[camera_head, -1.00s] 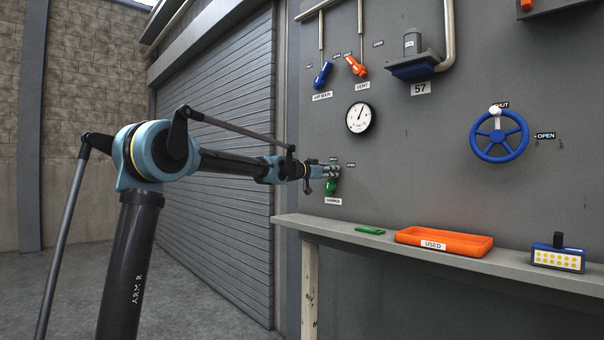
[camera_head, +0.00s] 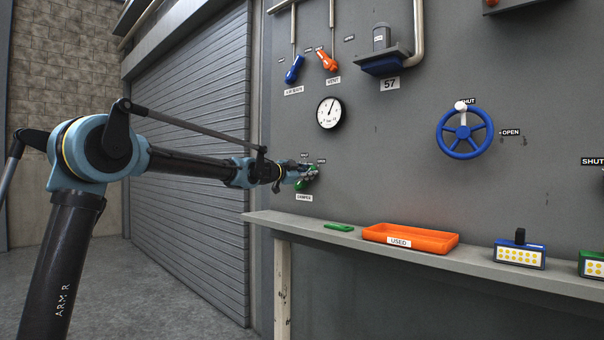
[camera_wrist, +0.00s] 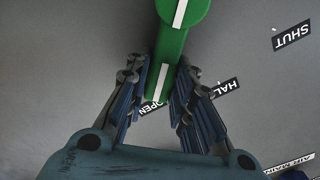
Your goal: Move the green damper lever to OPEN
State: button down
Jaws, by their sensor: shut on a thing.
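The green damper lever (camera_wrist: 170,50) has a white stripe and runs down the wrist view from its round hub at the top edge. Its free end lies between the two fingers of my gripper (camera_wrist: 160,88), which is shut on it. The lever points at the OPEN label (camera_wrist: 150,108), partly hidden by the fingers. The HALF label (camera_wrist: 226,92) is right of the gripper and the SHUT label (camera_wrist: 292,35) farther up right. In the head view my gripper (camera_head: 309,174) covers part of the lever (camera_head: 302,185), above the DAMPER plate (camera_head: 304,197).
Blue (camera_head: 293,70) and orange (camera_head: 327,61) levers and a gauge (camera_head: 329,113) are on the panel above. A blue handwheel (camera_head: 463,131) is to the right. The shelf (camera_head: 345,236) below bears a green piece (camera_head: 339,227), an orange tray (camera_head: 410,246) and boxes with yellow dots (camera_head: 519,257).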

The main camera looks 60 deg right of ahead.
jog(key=shift+f, duration=0.1)
dwell(0.3)
jog(key=c, duration=1.4)
grip_release()
jog(key=shift+o, duration=0.2)
jog(key=shift+a, duration=0.1)
jog(key=v, duration=1.2)
jog(key=shift+w, duration=0.15)
